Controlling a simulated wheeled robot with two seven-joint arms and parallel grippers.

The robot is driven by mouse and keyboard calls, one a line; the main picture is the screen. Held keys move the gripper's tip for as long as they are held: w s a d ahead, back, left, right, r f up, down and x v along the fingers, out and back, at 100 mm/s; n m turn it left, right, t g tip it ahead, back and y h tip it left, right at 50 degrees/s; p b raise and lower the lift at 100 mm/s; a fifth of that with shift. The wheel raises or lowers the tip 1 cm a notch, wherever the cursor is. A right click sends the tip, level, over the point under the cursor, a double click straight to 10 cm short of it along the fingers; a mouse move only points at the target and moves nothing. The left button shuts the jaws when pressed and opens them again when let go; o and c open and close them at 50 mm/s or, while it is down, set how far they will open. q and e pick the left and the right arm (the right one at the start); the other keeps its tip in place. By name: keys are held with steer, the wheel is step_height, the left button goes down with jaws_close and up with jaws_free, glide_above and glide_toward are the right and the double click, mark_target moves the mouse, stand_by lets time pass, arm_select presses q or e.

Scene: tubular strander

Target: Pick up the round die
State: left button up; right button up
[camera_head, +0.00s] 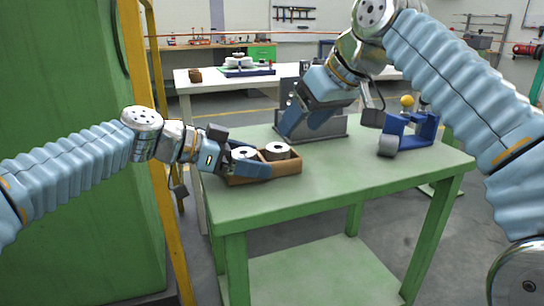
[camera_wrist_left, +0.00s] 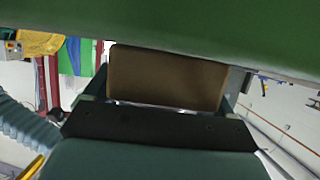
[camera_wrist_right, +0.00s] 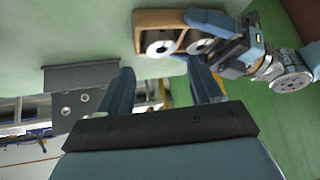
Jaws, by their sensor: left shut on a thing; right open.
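Two round dies with dark centre holes, one on the right (camera_head: 278,150) and one on the left (camera_head: 243,153), sit in a brown box (camera_head: 287,166) on the green table's left part. My left gripper (camera_head: 245,153) is shut on the box's left end; the box's brown side (camera_wrist_left: 168,77) lies between its fingers in the left wrist view. My right gripper (camera_head: 308,128) is open and empty, low over the table beside a grey bracket (camera_head: 340,125). In the right wrist view, the box (camera_wrist_right: 152,18) and both dies (camera_wrist_right: 160,46) lie beyond its open fingers (camera_wrist_right: 160,80).
The green table (camera_head: 340,170) is clear in front of the box and bracket. A blue stand (camera_head: 418,132) with a grey roller and a yellow knob is on the right. A back table (camera_head: 205,87) holds a light-coloured fixture. A yellow post (camera_head: 158,60) stands by the left arm.

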mark_target(285, 150)
steer(key=s+d+n+t+y, duration=0.1)
steer(key=s+d+f+n+y, duration=0.1)
steer(key=d+y, duration=0.1)
steer(key=s+d+f+n+t+y, duration=0.1)
steer(key=d+y, duration=0.1)
steer(key=shift+s+d+t, duration=0.2)
steer(key=shift+t, duration=0.1)
arm_select(q)
steer(key=shift+s+r, duration=0.1)
arm_select(e)
steer(key=x, duration=1.2)
arm_select(q)
steer(key=shift+d, duration=0.1)
